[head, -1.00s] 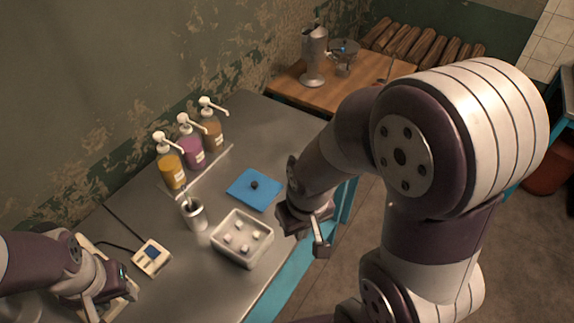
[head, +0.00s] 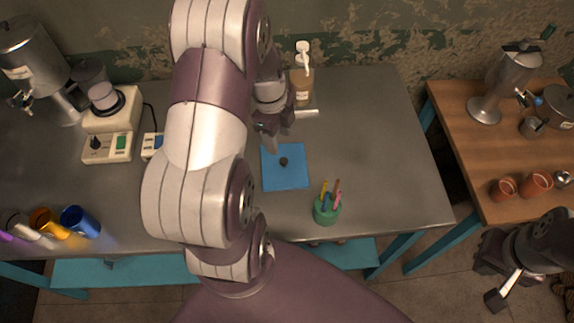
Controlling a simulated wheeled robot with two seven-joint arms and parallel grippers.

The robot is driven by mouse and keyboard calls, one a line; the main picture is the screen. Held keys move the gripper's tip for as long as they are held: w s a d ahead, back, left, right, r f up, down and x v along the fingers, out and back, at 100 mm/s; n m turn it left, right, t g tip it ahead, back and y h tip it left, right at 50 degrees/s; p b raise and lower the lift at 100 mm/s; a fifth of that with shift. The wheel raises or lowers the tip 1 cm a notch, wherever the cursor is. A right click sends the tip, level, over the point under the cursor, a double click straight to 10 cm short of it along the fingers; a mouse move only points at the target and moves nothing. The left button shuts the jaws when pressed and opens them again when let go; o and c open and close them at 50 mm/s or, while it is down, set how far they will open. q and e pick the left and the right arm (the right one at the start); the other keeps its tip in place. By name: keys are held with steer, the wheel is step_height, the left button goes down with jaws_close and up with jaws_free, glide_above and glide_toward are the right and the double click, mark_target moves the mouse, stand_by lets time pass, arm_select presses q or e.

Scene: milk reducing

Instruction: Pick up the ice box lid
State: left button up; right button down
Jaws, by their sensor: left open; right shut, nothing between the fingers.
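The ice box lid is a flat blue square (head: 300,179) with a small dark knob at its middle, lying on the grey metal table. My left gripper (head: 271,145) is open and empty, just above the lid's upper left part in the head view, to the upper left of the knob. Its fingers point down, and I cannot tell whether they touch the lid. My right gripper (head: 507,291) is shut and empty, low at the right, clear of the tables. The ice box itself is not visible; my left arm covers much of the table.
A pump bottle (head: 303,88) stands behind the lid, and a green cup of coloured pens (head: 327,210) in front of it. A sealing machine (head: 113,127) and coloured metal cups (head: 80,222) are at left. The grey table (head: 400,150) is clear right of the lid.

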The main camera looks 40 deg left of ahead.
mark_target(283, 160)
arm_select(q)
step_height(283, 160, down, 3)
steer(key=shift+s+a+f, duration=0.1)
steer(key=shift+s, duration=0.05)
steer(key=f, duration=0.1)
steer(key=d+f+p, duration=0.1)
steer(key=f, duration=0.3)
steer(key=shift+w+d, duration=0.2)
steer(key=shift+w, duration=0.15)
steer(key=shift+a+f, duration=0.15)
steer(key=shift+f, duration=0.25)
jaws_close()
arm_select(e)
steer(key=shift+s+a+r, duration=0.1)
steer(key=shift+a+r, duration=0.1)
steer(key=shift+r, duration=0.7)
